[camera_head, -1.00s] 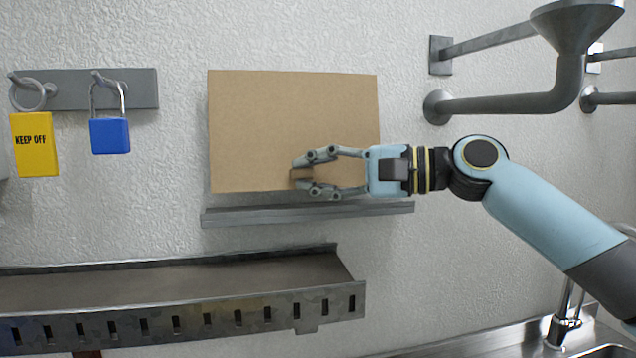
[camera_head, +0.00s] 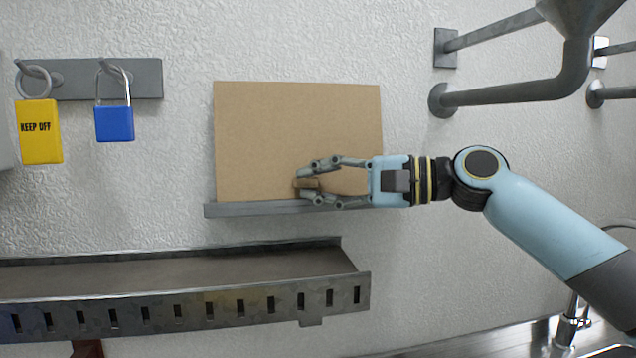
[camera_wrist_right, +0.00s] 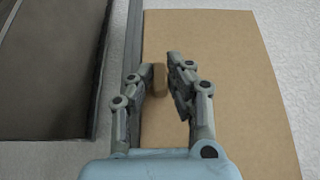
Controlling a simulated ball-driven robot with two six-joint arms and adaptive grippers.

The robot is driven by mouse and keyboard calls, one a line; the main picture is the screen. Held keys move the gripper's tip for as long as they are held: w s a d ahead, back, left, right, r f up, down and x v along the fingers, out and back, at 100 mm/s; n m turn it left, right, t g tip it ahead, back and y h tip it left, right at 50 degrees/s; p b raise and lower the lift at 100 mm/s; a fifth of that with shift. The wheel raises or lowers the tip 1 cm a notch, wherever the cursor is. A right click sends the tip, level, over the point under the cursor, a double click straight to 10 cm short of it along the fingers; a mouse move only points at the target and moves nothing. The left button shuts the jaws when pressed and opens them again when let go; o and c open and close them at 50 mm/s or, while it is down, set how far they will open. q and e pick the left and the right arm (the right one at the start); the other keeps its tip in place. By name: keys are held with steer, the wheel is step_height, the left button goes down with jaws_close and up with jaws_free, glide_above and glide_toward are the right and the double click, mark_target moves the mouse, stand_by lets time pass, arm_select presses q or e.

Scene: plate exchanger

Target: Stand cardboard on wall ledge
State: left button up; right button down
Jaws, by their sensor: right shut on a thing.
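The brown cardboard (camera_head: 290,125) is upright against the white wall in the head view, its lower edge at the grey wall ledge (camera_head: 235,210). I cannot tell exactly how its lower edge sits on the ledge. My right gripper (camera_head: 307,184) is in front of the cardboard's lower part, shut on a small brown tab on its face. The right wrist view shows the fingers (camera_wrist_right: 160,78) around this tab, with the cardboard (camera_wrist_right: 225,60) behind and the ledge (camera_wrist_right: 130,50) along its left edge. My left gripper is not in view.
A metal cable tray (camera_head: 200,275) juts out below the ledge. A yellow tag (camera_head: 41,132) and a blue padlock (camera_head: 114,123) hang from a rack at upper left. Grey pipes (camera_head: 510,95) stick out at upper right. A faucet (camera_head: 570,325) stands at lower right.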

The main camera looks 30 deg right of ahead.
steer(key=shift+f, duration=0.35)
stand_by(0.4)
steer(key=c, duration=1.2)
jaws_free()
steer(key=shift+s, duration=0.1)
steer(key=shift+d, duration=0.1)
steer(key=v, duration=0.7)
steer(key=shift+s, duration=0.15)
steer(key=shift+r, duration=0.1)
steer(key=shift+s, duration=0.1)
